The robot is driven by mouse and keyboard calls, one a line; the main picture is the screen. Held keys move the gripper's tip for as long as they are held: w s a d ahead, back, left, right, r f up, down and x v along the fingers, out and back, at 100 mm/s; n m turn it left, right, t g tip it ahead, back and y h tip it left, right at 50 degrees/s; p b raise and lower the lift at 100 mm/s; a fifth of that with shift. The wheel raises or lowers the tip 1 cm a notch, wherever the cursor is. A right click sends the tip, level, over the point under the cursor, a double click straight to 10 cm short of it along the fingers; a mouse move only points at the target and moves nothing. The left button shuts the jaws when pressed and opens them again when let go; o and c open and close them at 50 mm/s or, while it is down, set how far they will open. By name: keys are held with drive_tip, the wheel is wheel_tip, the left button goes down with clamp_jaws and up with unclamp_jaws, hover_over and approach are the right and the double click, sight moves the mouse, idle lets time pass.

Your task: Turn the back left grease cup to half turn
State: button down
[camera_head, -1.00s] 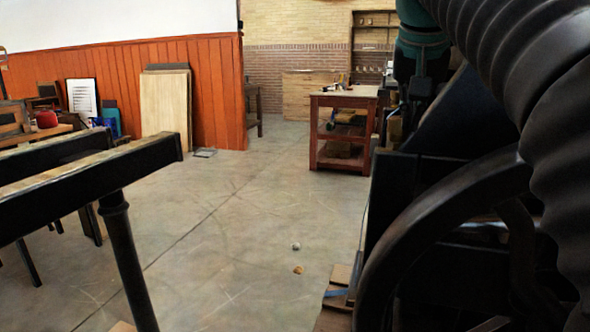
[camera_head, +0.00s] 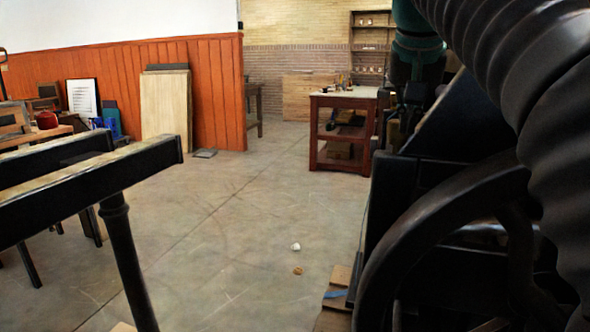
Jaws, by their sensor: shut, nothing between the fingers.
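A dark hand press (camera_head: 395,240) with a large curved wheel rim fills the right side of the view. I cannot make out the back left grease cup; that part of the press is dark and partly covered by my ribbed arm cover. My gripper (camera_head: 398,135) shows small and dark below the teal wrist part, over the far edge of the press. Its fingers look closed, with nothing seen between them. I cannot tell whether it touches anything.
A black-railed frame (camera_head: 120,165) on legs stands at the left. A red-brown workbench (camera_head: 343,125) with small items on top stands farther back. Two small objects (camera_head: 296,247) lie on the floor near the press. The concrete floor between is open.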

drive_tip(key=shift+w+a+p, duration=0.15)
drive_tip(key=shift+a+p, duration=0.65)
drive_tip(key=shift+p, duration=0.05)
drive_tip(key=shift+w+a+p, duration=0.3)
drive_tip(key=shift+a+p, duration=0.1)
drive_tip(key=shift+p, duration=0.1)
drive_tip(key=shift+s, duration=0.1)
idle(0.4)
wheel_tip(320, 180, up, 6)
drive_tip(key=shift+s+a, duration=0.2)
idle(0.6)
drive_tip(key=shift+d, duration=0.1)
